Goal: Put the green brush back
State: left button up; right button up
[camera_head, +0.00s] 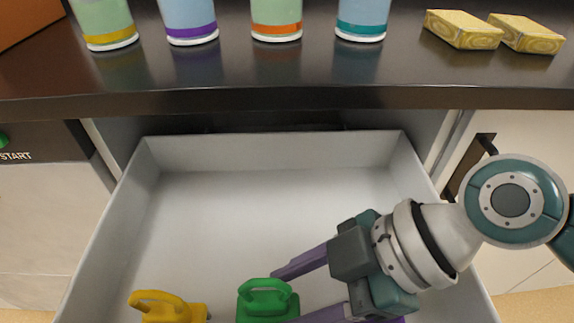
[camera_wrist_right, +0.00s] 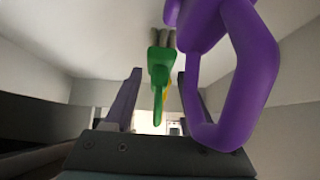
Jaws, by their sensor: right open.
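The green brush (camera_head: 267,302) is in the open drawer (camera_head: 270,205), near the lower edge of the head view, with its loop handle upward. My right gripper (camera_head: 284,297) is open, with its fingertips beside the brush. In the right wrist view the green brush (camera_wrist_right: 158,66) appears between the two fingers of the right gripper (camera_wrist_right: 160,76); contact cannot be told. My left gripper is not in view.
A yellow brush (camera_head: 168,307) lies left of the green one. A purple loop handle (camera_wrist_right: 236,70) is close to one finger in the wrist view. Several banded cups (camera_head: 277,18) and two yellow sponges (camera_head: 463,29) stand on the dark counter (camera_head: 250,75). The drawer's far part is empty.

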jog(key=p+v, duration=0.2)
jog(key=v, duration=1)
jog(key=shift+r, duration=0.1)
